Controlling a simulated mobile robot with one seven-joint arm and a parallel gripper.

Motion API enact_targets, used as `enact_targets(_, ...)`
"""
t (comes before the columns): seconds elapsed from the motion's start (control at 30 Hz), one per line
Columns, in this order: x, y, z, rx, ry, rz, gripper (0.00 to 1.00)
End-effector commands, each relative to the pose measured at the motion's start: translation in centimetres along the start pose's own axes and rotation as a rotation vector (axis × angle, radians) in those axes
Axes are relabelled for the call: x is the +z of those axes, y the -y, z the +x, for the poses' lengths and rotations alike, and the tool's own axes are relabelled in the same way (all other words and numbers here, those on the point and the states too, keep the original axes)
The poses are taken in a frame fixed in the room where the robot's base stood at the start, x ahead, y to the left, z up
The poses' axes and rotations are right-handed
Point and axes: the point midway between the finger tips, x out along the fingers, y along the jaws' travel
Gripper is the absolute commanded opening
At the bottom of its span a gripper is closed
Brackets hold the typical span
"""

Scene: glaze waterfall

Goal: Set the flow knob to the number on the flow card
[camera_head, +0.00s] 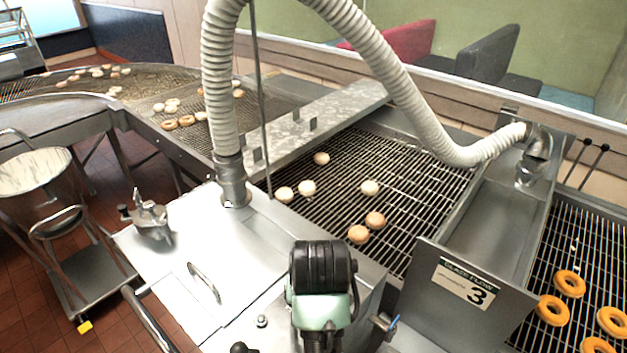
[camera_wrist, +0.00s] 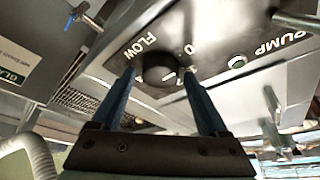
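The flow card (camera_head: 466,282) is on the steel glazer's front panel in the head view and shows a large 3. The black round flow knob (camera_wrist: 158,68) is in the wrist view, beside the label FLOW, with a 0 to its upper right. A short white mark shows on the knob's lower right. My gripper (camera_wrist: 160,72) has its two blue fingers apart, one on each side of the knob. Small gaps seem to show, but contact cannot be told for sure. In the head view my arm hides the knob and gripper.
The label PUMP and a round green button (camera_wrist: 237,61) are right of the knob. A blue-handled valve (camera_head: 392,326) is right of my arm. The white hose (camera_head: 385,65) arches over the conveyor (camera_head: 335,205) carrying doughnuts. A bucket (camera_head: 35,175) stands at left.

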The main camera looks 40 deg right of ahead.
Motion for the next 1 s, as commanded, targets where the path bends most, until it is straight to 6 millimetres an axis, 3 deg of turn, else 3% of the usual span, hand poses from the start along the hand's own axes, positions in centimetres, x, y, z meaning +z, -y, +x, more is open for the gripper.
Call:
enact_targets(0.03, 0.0, 0.0, -0.02, 0.0, 0.0, 0.0, 0.66)
enact_targets(0.4, -0.02, 0.0, -0.05, 0.0, 0.0, 0.0, 0.03)
enact_targets(0.73, -0.08, 0.07, -0.16, 0.021, -0.001, 0.048, 0.03)
enact_targets(1.0, -0.16, 0.24, -0.25, 0.09, -0.001, 0.214, 0.03)
